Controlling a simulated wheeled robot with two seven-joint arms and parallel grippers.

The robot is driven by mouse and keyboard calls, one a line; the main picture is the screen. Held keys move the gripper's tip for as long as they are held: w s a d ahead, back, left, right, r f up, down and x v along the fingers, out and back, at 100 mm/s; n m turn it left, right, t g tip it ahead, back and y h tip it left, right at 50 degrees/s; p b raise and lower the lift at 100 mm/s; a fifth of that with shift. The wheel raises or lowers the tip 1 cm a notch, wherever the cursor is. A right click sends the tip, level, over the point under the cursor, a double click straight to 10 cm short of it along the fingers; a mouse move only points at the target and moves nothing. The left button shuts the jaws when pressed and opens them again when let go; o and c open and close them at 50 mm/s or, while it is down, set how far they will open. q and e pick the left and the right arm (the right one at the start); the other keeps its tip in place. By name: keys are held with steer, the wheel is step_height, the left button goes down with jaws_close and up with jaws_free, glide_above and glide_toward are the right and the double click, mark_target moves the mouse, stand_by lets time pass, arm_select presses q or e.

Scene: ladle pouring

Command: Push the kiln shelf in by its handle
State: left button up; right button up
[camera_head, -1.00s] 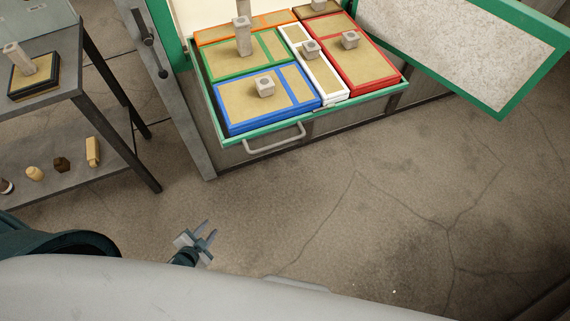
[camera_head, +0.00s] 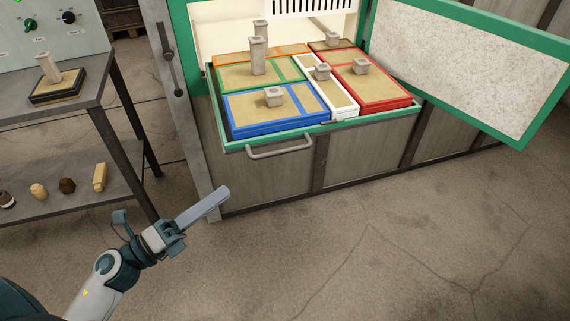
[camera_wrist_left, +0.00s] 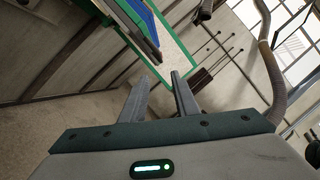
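The kiln shelf (camera_head: 348,122) is a green-rimmed tray, pulled out from the open kiln (camera_head: 300,25). Its grey bar handle (camera_head: 280,152) juts from the front edge, left of the middle. My left gripper (camera_head: 214,200) is below and left of the handle, apart from it, with its fingers pointing up and right. In the left wrist view the fingers (camera_wrist_left: 161,88) are spread with nothing between them. My right gripper is out of view.
Coloured framed moulds, such as a blue one (camera_head: 280,128) and a red one (camera_head: 370,102), with grey blocks on them, fill the shelf. The green-framed kiln door (camera_head: 470,60) stands open at right. A dark metal table (camera_head: 85,108) stands at left. The floor in front is clear.

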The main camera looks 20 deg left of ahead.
arm_select(q)
steer(key=shift+w, duration=0.1)
stand_by(0.3)
steer(key=p, duration=0.3)
glide_toward(281, 150)
steer(key=w, duration=0.1)
steer(key=p+x, duration=0.2)
steer(key=x, duration=0.5)
steer(key=shift+w+d+f, duration=0.1)
steer(key=shift+w+d, duration=0.05)
steer(key=shift+d, duration=0.25)
steer(key=shift+w+d+p, duration=0.4)
steer(key=shift+w, duration=0.15)
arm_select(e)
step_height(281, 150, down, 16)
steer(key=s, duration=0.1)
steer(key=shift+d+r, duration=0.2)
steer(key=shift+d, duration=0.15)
arm_select(q)
steer(key=shift+c, duration=0.3)
jaws_close()
